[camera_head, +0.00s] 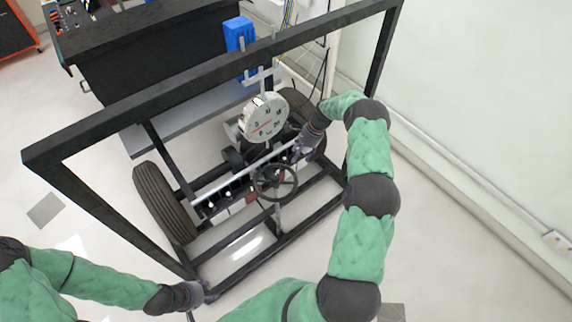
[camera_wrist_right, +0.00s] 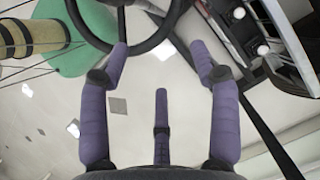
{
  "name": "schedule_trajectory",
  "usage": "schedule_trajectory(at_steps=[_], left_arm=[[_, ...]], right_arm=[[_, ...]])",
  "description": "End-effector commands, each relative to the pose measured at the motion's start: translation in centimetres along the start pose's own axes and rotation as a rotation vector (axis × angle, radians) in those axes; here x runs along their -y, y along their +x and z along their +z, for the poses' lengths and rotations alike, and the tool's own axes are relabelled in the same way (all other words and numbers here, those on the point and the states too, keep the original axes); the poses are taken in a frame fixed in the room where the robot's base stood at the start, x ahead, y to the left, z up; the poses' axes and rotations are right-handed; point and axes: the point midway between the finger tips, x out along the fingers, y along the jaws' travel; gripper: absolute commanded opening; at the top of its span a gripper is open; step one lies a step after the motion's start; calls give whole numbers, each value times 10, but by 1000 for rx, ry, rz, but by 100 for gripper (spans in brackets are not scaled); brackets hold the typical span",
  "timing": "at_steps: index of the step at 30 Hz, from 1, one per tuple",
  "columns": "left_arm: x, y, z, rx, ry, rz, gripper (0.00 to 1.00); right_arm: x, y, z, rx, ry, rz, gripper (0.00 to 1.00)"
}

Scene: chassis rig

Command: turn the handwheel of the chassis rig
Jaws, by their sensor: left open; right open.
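The handwheel (camera_head: 276,182) is a dark spoked ring at the middle of the chassis rig (camera_head: 245,235), below the round dial gauge (camera_head: 264,118). My right gripper (camera_head: 300,147) is just above and to the right of the wheel in the head view. In the right wrist view its purple fingers (camera_wrist_right: 159,55) are spread and empty. The dark rim of the handwheel (camera_wrist_right: 150,43) crosses the top of that view near the fingertips; I cannot tell whether they touch. My left gripper (camera_head: 207,291) is open, low at the left beside the rig's front lower frame corner.
A black frame bar (camera_head: 215,88) runs across above the rig. A tire (camera_head: 165,203) stands at the left, another partly behind my right arm. A dark bench (camera_head: 150,55) with a blue box (camera_head: 239,33) is behind. A white wall is at right; floor (camera_head: 440,240) there is clear.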

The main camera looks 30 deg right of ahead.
Motion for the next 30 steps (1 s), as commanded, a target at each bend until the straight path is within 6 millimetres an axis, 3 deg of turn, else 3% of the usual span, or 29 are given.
schedule_trajectory(at_steps=[1, 3, 9, 15, 22, 30], left_arm=[[-8, -22, 0, -1, 0, 0, 52], [-14, -38, 1, -1, 0, 0, 52], [-29, -82, 3, -1, 0, 0, 52], [-44, -122, 4, -1, 0, 0, 52], [-54, -150, 6, -1, 0, 0, 52], [-55, -154, 6, -1, 0, 0, 52]], right_arm=[[1, -5, 14, 14, 36, -17, 63], [2, -2, 27, 28, 96, -49, 63], [0, 7, 58, 46, 289, -130, 63], [-15, 12, 80, 32, 491, -184, 63], [-35, 15, 90, -7, 658, -217, 63], [-41, 24, 90, -24, 707, -226, 63]])
